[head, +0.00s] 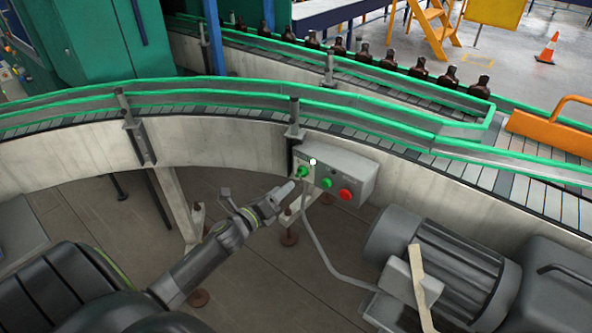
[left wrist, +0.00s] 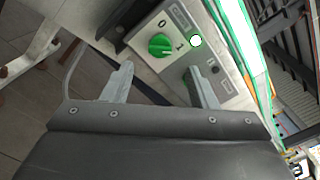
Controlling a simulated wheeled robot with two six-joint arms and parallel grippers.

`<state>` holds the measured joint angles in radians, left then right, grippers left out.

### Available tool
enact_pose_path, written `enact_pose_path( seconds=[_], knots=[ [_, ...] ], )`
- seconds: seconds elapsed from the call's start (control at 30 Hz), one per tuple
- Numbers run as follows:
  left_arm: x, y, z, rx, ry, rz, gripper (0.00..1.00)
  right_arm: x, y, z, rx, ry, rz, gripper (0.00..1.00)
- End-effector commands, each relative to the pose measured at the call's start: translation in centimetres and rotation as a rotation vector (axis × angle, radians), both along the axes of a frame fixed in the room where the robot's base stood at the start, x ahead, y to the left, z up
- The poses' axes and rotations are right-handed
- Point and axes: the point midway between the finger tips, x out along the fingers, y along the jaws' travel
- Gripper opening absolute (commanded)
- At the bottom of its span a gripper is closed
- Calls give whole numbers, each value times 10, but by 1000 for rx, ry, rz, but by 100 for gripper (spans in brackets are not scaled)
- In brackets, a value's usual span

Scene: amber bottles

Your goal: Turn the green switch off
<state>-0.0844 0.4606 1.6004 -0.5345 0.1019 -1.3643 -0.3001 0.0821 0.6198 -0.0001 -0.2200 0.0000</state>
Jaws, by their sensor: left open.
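The green switch (head: 303,171) is a round knob on the left end of a grey control box (head: 362,172) mounted on the conveyor's side. In the left wrist view the green switch (left wrist: 159,45) sits between the marks 0 and I, and I cannot tell surely which its pointer faces. A white lit lamp (left wrist: 195,41) is beside it. My left gripper (head: 291,197) is just below and in front of the switch. In the left wrist view its two fingers (left wrist: 160,84) are apart, with nothing between them, and the switch lies beyond them. My right gripper is not seen.
A green button (head: 327,183) and a red button (head: 345,194) are on the same box, right of the switch. A grey motor (head: 425,250) stands at lower right. The conveyor (head: 215,106) runs above, with several amber bottles (head: 420,67) behind.

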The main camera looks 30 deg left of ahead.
Motion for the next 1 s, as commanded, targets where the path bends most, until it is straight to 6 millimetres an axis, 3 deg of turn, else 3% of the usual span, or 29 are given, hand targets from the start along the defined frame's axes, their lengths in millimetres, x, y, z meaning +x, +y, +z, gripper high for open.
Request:
enact_pose_path(
  seconds=[0.3, 0.5, 0.9, 1.0],
  knots=[
    [49, -5, 1, -1, -1, -1, 53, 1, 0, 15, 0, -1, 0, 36],
    [68, -6, 0, -2, -1, -1, 53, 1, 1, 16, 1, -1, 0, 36],
    [73, -6, -1, -1, 1, -1, 53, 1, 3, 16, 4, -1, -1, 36],
    [73, -6, 0, -1, 1, -1, 41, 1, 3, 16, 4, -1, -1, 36]
  ],
)
